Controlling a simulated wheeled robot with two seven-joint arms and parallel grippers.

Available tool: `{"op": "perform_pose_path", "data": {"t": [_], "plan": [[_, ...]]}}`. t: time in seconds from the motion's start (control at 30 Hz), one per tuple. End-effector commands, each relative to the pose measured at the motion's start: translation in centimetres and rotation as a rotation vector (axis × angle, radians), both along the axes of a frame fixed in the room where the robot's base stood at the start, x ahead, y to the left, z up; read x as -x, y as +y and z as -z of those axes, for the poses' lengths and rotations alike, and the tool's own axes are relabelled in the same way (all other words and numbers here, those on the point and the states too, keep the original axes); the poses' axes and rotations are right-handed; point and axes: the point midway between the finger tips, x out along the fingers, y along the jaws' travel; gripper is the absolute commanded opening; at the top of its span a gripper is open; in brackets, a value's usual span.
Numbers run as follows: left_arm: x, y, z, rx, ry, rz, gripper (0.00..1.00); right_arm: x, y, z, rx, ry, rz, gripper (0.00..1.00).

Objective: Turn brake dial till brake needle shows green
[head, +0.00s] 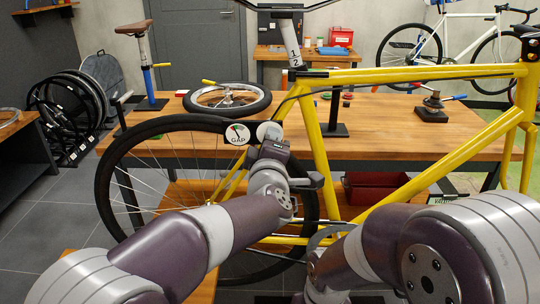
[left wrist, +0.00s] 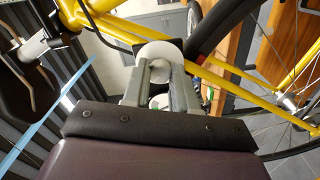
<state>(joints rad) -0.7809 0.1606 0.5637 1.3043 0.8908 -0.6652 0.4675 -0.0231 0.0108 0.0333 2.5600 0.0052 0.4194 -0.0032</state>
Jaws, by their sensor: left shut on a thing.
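The brake dial (head: 268,131), a pale round knob, is just right of the gauge. My left gripper (head: 269,144) is at the dial, shut on it. In the left wrist view, the dial (left wrist: 160,53) shows at the fingertips of my left gripper (left wrist: 160,70). A small white and green face (left wrist: 159,101) shows partly between the fingers. My right arm enters at lower right; its gripper is not visible.
Behind is a wooden bench (head: 385,140) with a loose wheel (head: 228,97) and a tool stand (head: 431,110). A red bin (head: 375,190) is below.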

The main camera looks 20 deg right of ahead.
Motion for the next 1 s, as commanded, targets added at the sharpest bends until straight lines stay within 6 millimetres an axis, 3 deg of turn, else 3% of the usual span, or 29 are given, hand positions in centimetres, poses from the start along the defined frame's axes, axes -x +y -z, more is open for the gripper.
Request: {"op": "perform_pose_path", "data": {"t": [0.03, 0.5, 1.0], "plan": [[0.0, 0.0, 0.6, 0.04, 0.012, 0.0, 0.0, 0.0, 0.0, 1.1, 0.0, 0.0, 0.0, 0.43], [0.0, 0.0, 0.4, 0.462, 0.134, 0.0, 0.0, 0.0, 0.0, 5.2, 0.0, 0.0, 0.0, 0.43], [0.0, 0.0, 0.1, 0.763, 0.221, 0.0, 0.0, 0.0, 0.0, 7.6, 0.0, 0.0, 0.0, 0.43]]}}
